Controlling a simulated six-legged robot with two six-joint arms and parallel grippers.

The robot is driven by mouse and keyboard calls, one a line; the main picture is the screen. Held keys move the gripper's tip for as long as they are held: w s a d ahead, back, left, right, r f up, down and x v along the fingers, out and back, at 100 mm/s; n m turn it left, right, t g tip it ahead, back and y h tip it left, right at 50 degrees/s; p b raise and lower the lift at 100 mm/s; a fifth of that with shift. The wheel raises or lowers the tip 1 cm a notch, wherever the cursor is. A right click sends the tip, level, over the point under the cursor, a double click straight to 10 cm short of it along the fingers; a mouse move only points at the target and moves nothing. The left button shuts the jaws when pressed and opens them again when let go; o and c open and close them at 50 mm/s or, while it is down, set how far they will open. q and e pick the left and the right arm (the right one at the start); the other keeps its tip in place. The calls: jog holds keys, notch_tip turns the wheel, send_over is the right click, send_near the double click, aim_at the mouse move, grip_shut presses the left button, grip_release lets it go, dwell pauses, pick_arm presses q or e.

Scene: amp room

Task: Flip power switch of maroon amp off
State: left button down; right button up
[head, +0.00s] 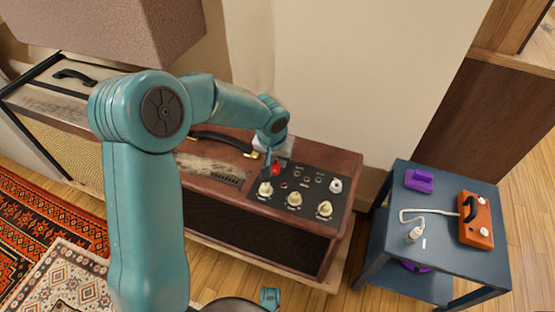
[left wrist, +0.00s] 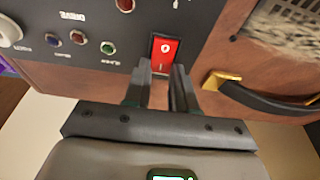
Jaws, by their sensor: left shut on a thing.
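The maroon amp (head: 345,170) stands against the wall in the head view, its dark control panel (head: 330,187) at its right end. The red power switch (left wrist: 164,50) shows in the left wrist view, marked with a white symbol. It also shows in part in the head view (head: 277,170). My left gripper (left wrist: 163,70) is at the switch's lower edge, its two fingers close together and shut on it. In the head view the left gripper (head: 268,160) reaches down to the panel from above. My right gripper is not in view.
Cream knobs (head: 294,199) and small coloured jacks (left wrist: 108,47) sit beside the switch. The amp's black handle (left wrist: 265,100) is near the gripper. A blue side table (head: 460,262) holds an orange box (head: 475,220) and a purple object (head: 419,180). A patterned rug (head: 50,225) lies left.

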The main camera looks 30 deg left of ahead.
pick_arm(q)
jog(key=c, duration=0.9)
grip_release()
jog(key=p+v, duration=0.5)
jog(key=v, duration=1.1)
jog(key=shift+d+r, duration=0.1)
jog(key=shift+r, duration=0.1)
